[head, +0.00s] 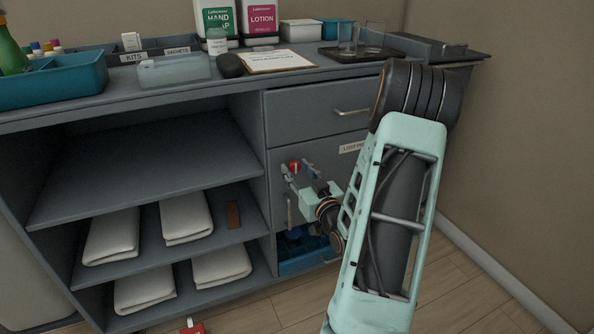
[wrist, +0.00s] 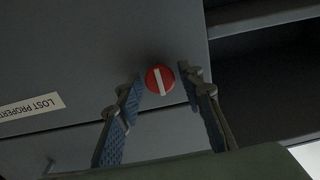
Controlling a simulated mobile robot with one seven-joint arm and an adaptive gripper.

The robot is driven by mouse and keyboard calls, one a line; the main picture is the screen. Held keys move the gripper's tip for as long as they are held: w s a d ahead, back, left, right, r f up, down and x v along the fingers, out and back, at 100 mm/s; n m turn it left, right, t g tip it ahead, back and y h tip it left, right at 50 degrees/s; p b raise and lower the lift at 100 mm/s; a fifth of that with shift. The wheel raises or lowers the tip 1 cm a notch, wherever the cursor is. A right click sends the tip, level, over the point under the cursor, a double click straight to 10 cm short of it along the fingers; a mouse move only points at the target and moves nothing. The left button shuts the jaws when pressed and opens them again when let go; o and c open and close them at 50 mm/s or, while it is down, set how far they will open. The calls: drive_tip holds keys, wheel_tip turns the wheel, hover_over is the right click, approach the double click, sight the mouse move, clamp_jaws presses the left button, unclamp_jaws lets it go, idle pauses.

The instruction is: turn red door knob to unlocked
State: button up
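The red door knob (head: 294,166) is on the grey cabinet front under the top drawer, left of the "LOST PROPERTY" label. In the wrist view the round red knob (wrist: 160,79) has a white bar across its face, running nearly up and down in that picture. My gripper (wrist: 168,88) is open, with one finger to each side of the knob and a gap on both sides. In the head view my gripper (head: 289,175) is at the knob, small and partly hidden by my wrist. Contact with the knob does not show.
The label (wrist: 31,107) is on the same front. A drawer handle (head: 351,112) sticks out above. Open shelves with folded white towels (head: 186,218) are to the left. A blue bin (head: 303,262) is below. The counter (head: 110,88) holds bottles, trays and a clipboard.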

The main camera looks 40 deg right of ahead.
drive_tip(key=shift+o, duration=0.5)
drive_tip(key=shift+s, duration=0.1)
drive_tip(key=v, duration=1.1)
drive_tip(key=shift+s, duration=0.4)
